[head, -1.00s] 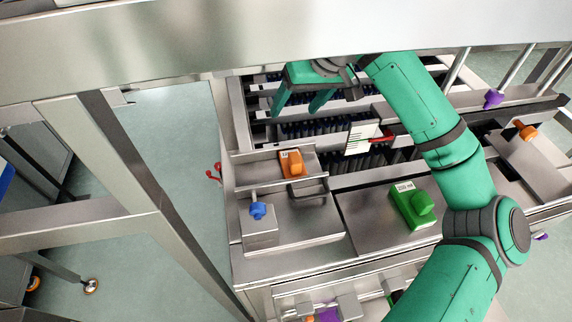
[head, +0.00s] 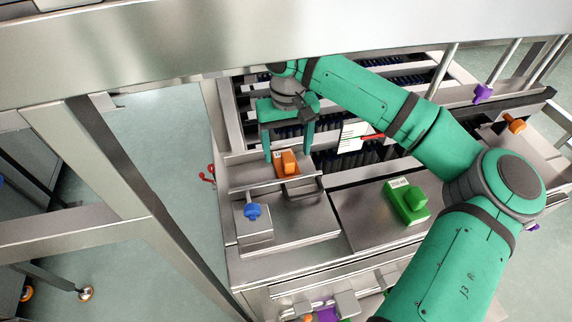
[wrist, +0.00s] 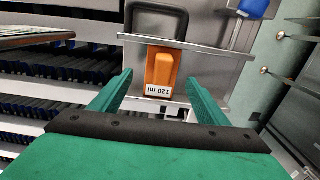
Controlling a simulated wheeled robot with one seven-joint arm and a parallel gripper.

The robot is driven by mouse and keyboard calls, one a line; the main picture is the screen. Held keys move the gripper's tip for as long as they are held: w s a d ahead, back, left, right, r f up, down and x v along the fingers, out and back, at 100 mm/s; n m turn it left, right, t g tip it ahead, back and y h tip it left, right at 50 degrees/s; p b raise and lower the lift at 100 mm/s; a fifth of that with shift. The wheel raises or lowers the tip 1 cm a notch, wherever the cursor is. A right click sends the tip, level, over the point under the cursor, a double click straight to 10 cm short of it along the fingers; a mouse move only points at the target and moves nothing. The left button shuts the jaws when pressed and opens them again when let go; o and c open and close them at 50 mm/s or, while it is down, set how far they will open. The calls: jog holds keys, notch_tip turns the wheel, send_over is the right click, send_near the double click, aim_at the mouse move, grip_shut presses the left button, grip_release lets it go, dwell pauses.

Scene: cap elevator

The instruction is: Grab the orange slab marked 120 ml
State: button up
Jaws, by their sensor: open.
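The orange slab (head: 287,164) with a raised orange grip lies on the steel ledge at the left of the machine. In the wrist view the orange slab (wrist: 163,70) shows its white label reading 120 ml, facing my gripper. My gripper (head: 287,155) is open, its two green fingers pointing down just behind the slab in the head view. In the wrist view my gripper (wrist: 160,80) has one finger on each side of the slab, with a gap on both sides. Nothing is between the fingers in a grasp.
A green slab (head: 406,201) sits on the steel top to the right. A blue knob (head: 252,211) stands on a block in front of the orange slab. A steel handle (head: 306,192) is close by. Racks of dark blue caps (wrist: 60,68) lie behind. A steel beam (head: 200,45) crosses above.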

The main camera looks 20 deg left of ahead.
aim_at(286, 153)
jog(key=shift+s+f, duration=0.15)
jog(key=shift+f, duration=2.15)
jog(key=shift+a, duration=0.1)
jog(key=c, duration=1.4)
jog(key=shift+o, duration=0.2)
jog(key=shift+r, duration=0.1)
notch_tip(286, 153, up, 18)
